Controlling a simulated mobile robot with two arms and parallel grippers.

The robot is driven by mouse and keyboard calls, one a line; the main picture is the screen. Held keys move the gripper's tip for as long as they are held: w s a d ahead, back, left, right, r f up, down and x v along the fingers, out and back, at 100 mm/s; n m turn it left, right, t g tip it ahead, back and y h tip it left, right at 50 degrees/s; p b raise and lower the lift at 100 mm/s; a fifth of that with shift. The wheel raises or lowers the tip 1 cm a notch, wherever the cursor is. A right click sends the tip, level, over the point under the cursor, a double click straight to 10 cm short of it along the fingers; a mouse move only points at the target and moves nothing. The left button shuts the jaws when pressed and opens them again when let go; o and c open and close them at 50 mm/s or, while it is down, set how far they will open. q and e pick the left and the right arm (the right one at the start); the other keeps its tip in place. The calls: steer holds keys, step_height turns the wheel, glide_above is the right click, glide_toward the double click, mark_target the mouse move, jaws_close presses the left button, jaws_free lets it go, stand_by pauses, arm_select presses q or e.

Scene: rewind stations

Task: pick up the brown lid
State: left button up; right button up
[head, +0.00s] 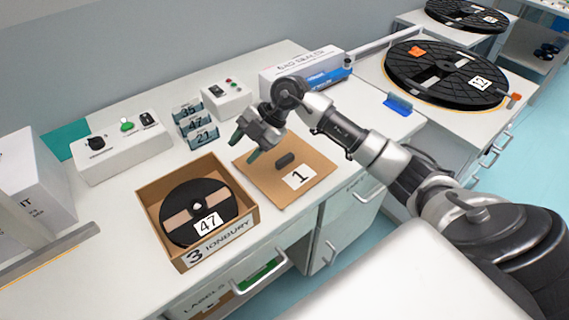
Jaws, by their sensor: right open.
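The brown lid (270,192) lies flat on the white counter, right of an open cardboard box. It has a dark grip (285,161) near its middle and a white label reading 1. My right gripper (245,146) is open and empty, above the lid's far left part, to the left of the dark grip. Its greenish fingertips point down and left, and they look apart from the lid. My left gripper is out of view.
The open box (217,242) marked 3 holds a black reel (188,204) labelled 47. Behind stand number tags (197,127), two control boxes (122,148) (226,99) and a white carton (300,70). Large black reels (440,68) lie on the right-hand counter.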

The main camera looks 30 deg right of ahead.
steer(key=d+r+m+g+h, duration=0.2)
steer(key=d+m+h, duration=0.3)
steer(key=d, duration=0.7)
steer(key=n+h, duration=0.1)
glide_above(285, 158)
steer(key=d, duration=0.1)
step_height(285, 158, down, 6)
steer(key=shift+d+r, duration=0.15)
steer(key=shift+a+f+p, duration=0.2)
steer(key=shift+f+p, duration=0.05)
steer(key=shift+f, duration=0.65)
steer(key=shift+a+f+p, duration=0.2)
steer(key=shift+f+p, duration=0.05)
steer(key=shift+f, duration=0.6)
steer(key=shift+a+f+p, duration=0.2)
steer(key=shift+f+p, duration=0.05)
steer(key=shift+f, duration=0.65)
steer(key=shift+c, duration=0.5)
jaws_close()
steer(key=shift+r, duration=0.1)
